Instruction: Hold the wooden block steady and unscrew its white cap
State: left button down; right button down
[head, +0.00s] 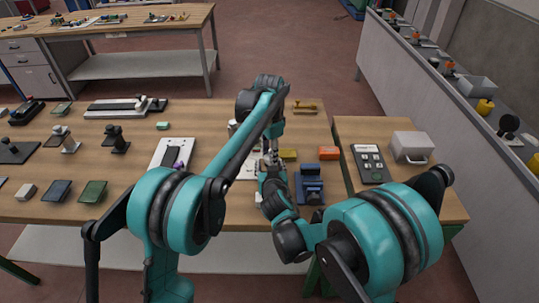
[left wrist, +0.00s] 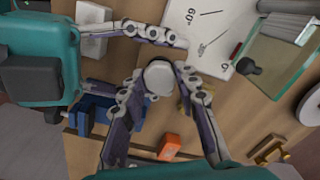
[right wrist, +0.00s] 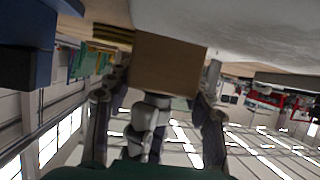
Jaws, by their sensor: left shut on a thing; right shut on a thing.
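The white cap (left wrist: 160,77) shows from above in the left wrist view as a round white top. My left gripper (left wrist: 160,84) has its fingers on both sides of it and is shut on it. The wooden block (right wrist: 168,65) is a plain brown face in the right wrist view. My right gripper (right wrist: 155,88) is shut on the block, one finger at each side. In the head view my left gripper (head: 269,156) points down just above my right gripper (head: 266,180). My grippers and arms largely hide block and cap there.
A blue fixture (head: 311,186), a yellow block (head: 289,155) and an orange block (head: 329,153) stand close right of my grippers. A white board with angle marks (left wrist: 205,30) and a glass-like panel (left wrist: 283,55) lie near the cap. A gap separates the two tables.

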pick_arm(q)
jog(key=n, duration=2.8)
jog(key=shift+n, duration=0.4)
jog(key=n, duration=0.4)
jog(key=shift+r+n, duration=0.1)
jog(key=shift+n, duration=0.2)
jog(key=n, duration=0.7)
jog(key=c, duration=1.1)
grip_release()
jog(key=shift+c, duration=0.2)
